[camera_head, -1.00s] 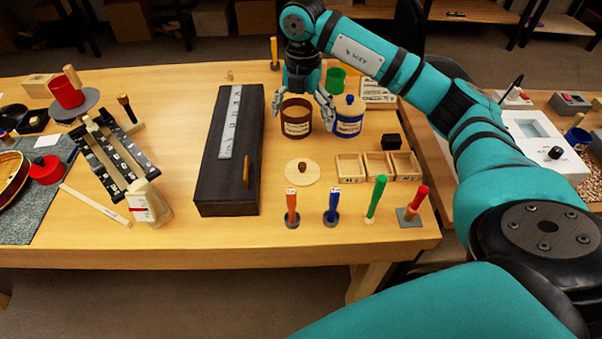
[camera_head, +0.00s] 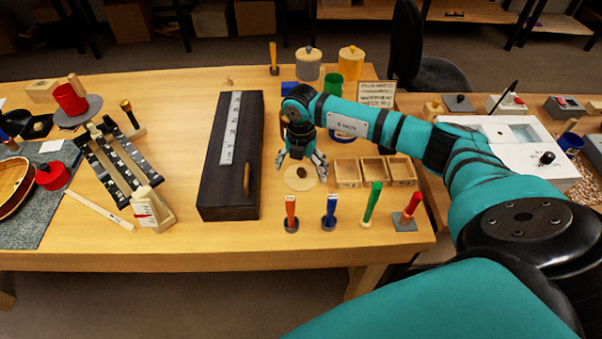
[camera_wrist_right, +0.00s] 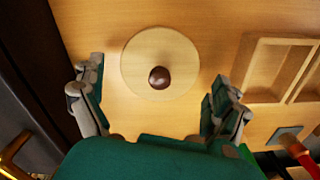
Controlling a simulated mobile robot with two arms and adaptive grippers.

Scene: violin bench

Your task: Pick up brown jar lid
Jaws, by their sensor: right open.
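The jar lid is a pale round wooden disc (camera_head: 300,180) with a dark brown knob, lying flat on the bench. It also shows in the right wrist view, where the lid (camera_wrist_right: 135,62) is near the top middle. My right gripper (camera_head: 301,168) is open and empty, above the lid. In the wrist view its fingers (camera_wrist_right: 158,92) are spread to the left and right of the knob, and I see no contact. In the head view my right wrist covers the brown jar. My left gripper is not in view.
A dark long case (camera_head: 232,205) stands left of the lid. A wooden three-compartment tray (camera_head: 374,184) is to its right.

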